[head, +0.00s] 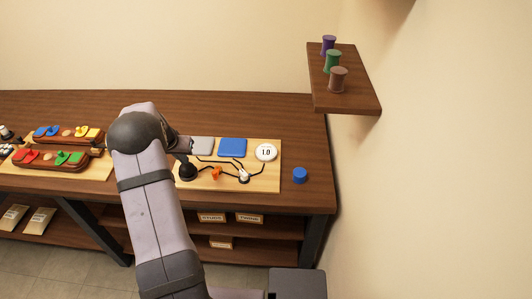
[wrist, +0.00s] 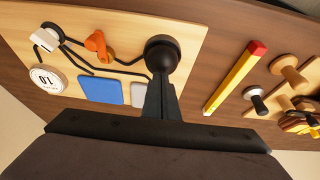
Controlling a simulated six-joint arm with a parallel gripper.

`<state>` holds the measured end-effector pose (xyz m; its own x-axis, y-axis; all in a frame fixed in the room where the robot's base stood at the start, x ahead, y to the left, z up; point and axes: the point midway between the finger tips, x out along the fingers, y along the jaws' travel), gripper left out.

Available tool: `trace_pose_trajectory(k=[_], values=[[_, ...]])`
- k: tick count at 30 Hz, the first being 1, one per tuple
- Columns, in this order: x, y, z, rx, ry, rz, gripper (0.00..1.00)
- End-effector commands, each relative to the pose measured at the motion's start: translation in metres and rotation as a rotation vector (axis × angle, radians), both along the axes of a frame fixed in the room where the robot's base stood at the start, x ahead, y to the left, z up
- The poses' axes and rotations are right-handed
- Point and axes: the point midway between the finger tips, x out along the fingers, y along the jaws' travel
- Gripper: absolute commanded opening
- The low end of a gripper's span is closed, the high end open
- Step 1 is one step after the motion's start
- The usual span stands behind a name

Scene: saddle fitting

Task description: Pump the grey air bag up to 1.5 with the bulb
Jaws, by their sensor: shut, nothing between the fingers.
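My gripper (head: 186,158) is shut and empty over the left part of the wooden board (head: 268,180). In the wrist view its closed fingers (wrist: 161,84) reach the edge of the round black bulb (wrist: 161,54); I cannot tell whether they touch it. The bulb also shows in the head view (head: 186,173). The grey air bag (head: 203,146) is partly hidden by my arm; it also shows in the wrist view (wrist: 138,96). The round white gauge (head: 265,152) reads 1.0. An orange tap (head: 216,173) sits on the black tubing, with a white-topped fitting (head: 243,175) further right.
A blue pad (head: 232,147) lies between the grey bag and the gauge. A blue cylinder (head: 300,175) stands right of the board. Red-brown trays with coloured parts (head: 50,159) are at left. A wall shelf (head: 345,90) holds spools. A yellow bar with a red end (wrist: 235,80) lies near the bulb.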

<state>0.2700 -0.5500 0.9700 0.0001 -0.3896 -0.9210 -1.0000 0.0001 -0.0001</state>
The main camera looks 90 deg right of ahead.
Motion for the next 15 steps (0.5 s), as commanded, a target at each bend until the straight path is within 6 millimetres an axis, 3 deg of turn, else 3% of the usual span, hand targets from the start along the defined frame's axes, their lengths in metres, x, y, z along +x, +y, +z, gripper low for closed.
trace_pose_trajectory(k=[15], values=[[0.000, 0.000, -0.022, 0.001, 0.001, 0.000, 0.00]])
